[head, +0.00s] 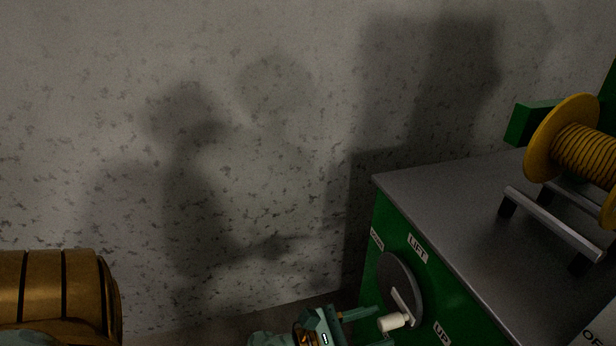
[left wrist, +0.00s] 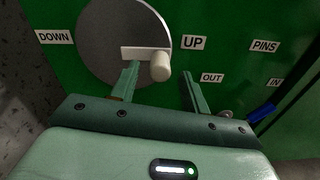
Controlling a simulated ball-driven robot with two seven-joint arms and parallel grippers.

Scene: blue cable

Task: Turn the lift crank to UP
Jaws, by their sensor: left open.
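The lift crank is a grey disc (head: 403,280) on the green cabinet's side, with a pale bar and a white knob (head: 393,322). In the left wrist view, the disc (left wrist: 112,35) has its bar (left wrist: 140,53) lying roughly level. The knob (left wrist: 160,67) is at the bar's right end, close to the UP label (left wrist: 193,43); the DOWN label (left wrist: 54,36) is on the left. My left gripper (head: 374,324) is open, with a finger on either side of the knob in the picture. The left fingertip overlaps the bar; contact cannot be told. My right gripper does not show.
The cabinet's grey top (head: 440,195) carries a yellow cable spool (head: 560,135) and a metal bar (head: 552,222) on the right. PINS (left wrist: 265,46), OUT (left wrist: 212,77) and IN labels lie right of the crank, with a blue piece (left wrist: 262,112) below. A mottled wall stands behind.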

